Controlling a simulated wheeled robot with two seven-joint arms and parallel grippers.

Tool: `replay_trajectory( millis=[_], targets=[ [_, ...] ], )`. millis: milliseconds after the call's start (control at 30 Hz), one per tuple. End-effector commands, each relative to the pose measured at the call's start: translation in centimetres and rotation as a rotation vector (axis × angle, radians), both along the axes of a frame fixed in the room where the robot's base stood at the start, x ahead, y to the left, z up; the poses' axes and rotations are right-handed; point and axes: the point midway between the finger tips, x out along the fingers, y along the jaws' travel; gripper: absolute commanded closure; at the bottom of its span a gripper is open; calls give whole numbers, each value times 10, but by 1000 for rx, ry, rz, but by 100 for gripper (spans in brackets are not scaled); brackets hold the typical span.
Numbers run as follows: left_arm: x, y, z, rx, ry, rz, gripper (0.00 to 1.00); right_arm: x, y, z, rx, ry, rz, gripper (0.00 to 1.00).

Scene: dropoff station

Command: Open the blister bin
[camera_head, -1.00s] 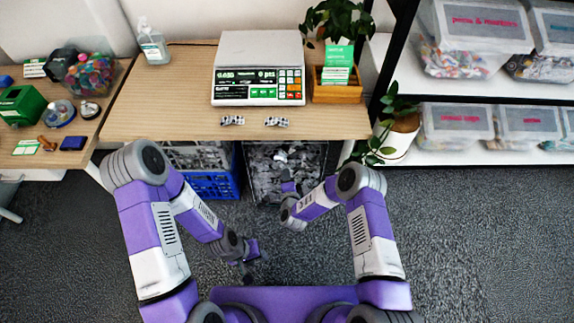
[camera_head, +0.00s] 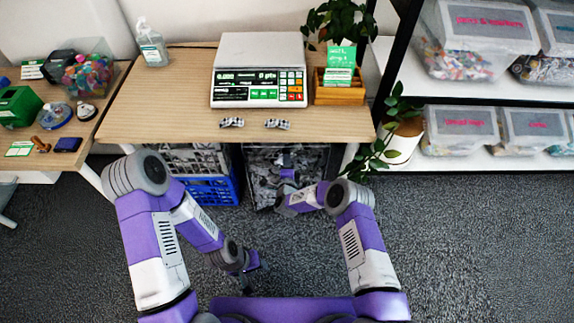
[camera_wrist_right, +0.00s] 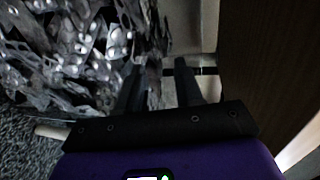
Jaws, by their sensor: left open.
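The blister bin (camera_head: 262,190) stands on the floor under the middle table. It looks like a dark-framed bin full of silvery blister packs. In the right wrist view the crumpled packs (camera_wrist_right: 70,50) fill the upper left. My right gripper (camera_head: 287,172) is at the front of the bin, near its upper part, and hides part of it. In the wrist view its two dark fingers (camera_wrist_right: 159,85) are apart, with part of the bin's edge seemingly between or behind them; contact cannot be told. My left gripper (camera_head: 249,270) is open and empty, low over the carpet.
A blue crate (camera_head: 220,191) stands left of the bin under the table (camera_head: 165,115). On the table are a scale (camera_head: 258,70), two small blister packs (camera_head: 277,124) and a card box (camera_head: 340,93). A potted plant (camera_head: 402,142) stands at right. Carpet on both sides is clear.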

Motion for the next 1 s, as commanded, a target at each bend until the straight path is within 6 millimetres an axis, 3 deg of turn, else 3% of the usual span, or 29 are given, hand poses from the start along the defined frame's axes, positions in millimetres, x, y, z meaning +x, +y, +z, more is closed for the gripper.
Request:
replay_trajectory(
  millis=[100, 333, 1000],
  targets=[
    [0, 0, 0, 0, 0, 0, 57, 0, 0, 0, 0, 0, 0, 64],
    [0, 0, 0, 0, 0, 0, 57, 0, 0, 0, 0, 0, 0, 100],
    [0, 0, 0, 0, 0, 0, 57, 0, 0, 0, 0, -1, 0, 100]
  ],
)
